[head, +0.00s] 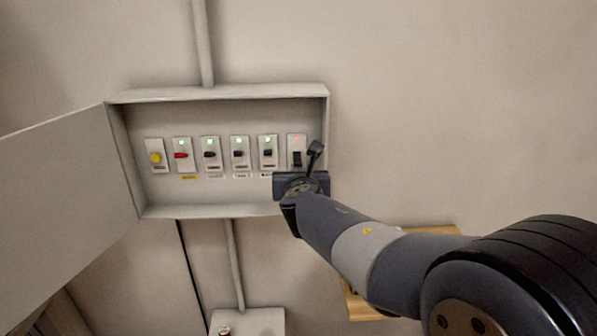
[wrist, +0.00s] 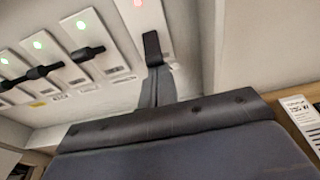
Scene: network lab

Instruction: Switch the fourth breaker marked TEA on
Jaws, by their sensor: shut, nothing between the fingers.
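The rightmost breaker (head: 297,142) in the open grey box shows a red light; its dark lever (wrist: 152,48) points down. I take it as the fourth black-handled breaker, but its label is hidden behind my gripper, so I cannot read TEA. My gripper (head: 299,183) is in front of the lower part of this breaker. In the wrist view its shut, empty fingers (wrist: 157,82) point up at the lever from below. The tips look very close to the lever's lower end; I cannot tell if they touch.
Three black-handled breakers (head: 239,154) to the left show green lights. Farther left are a red-handled switch (head: 181,155) and a yellow knob (head: 156,157). The box's right wall (head: 326,125) is close to my gripper. The door (head: 70,190) hangs open at left.

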